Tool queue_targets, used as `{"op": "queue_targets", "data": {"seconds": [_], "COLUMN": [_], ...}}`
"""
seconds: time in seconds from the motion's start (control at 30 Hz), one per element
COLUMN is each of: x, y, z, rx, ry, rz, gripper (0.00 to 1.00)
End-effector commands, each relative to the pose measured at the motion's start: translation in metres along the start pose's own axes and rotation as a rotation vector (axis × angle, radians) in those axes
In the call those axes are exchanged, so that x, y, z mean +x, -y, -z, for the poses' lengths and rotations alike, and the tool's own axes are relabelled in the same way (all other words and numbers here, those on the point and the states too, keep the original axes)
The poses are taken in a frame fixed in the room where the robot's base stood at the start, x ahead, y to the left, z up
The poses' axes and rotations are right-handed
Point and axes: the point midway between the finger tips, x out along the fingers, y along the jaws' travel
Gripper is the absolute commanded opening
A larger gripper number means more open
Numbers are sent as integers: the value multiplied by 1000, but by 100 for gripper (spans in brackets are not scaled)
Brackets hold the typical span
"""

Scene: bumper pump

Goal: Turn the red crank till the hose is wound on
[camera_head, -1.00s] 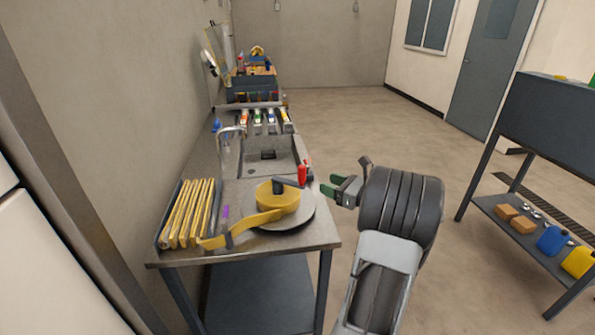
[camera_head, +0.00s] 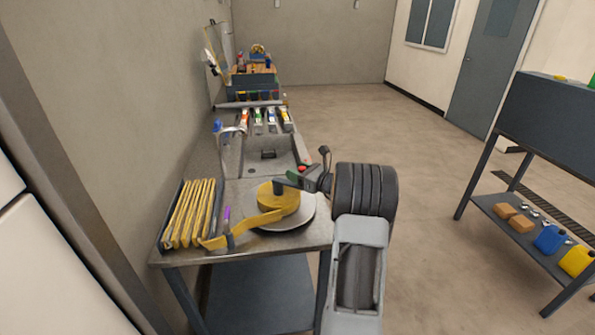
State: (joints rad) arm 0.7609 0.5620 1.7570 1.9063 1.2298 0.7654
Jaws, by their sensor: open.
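The yellow hose (camera_head: 272,200) lies flat and partly coiled around a hub on a round grey plate (camera_head: 295,222) at the bench's near right corner. Its loose end runs left toward the rack. A dark block (camera_head: 279,187) sits on top of the coil. A small red part (camera_head: 303,168), which looks like the crank's grip, shows just behind my gripper; most of it is hidden. My gripper (camera_head: 297,177) is open, over the plate's far right side, with its fingers around or beside the red part. I cannot tell whether they touch it.
A rack of folded yellow hose (camera_head: 190,213) stands at the bench's left. A purple object (camera_head: 227,213) stands beside it. A sink (camera_head: 268,155) with a tap (camera_head: 232,130) lies behind. Floor to the right is clear up to a shelf unit (camera_head: 510,222).

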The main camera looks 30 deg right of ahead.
Motion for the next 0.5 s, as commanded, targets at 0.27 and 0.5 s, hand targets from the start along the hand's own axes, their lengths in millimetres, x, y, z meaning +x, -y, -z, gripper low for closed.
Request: {"op": "queue_targets", "data": {"seconds": [0.27,0.5], "x": [1,1], "y": [0,0], "z": [0,0], "rx": [0,-1], "ry": [0,0], "rz": [0,0], "gripper": [54,33]}}
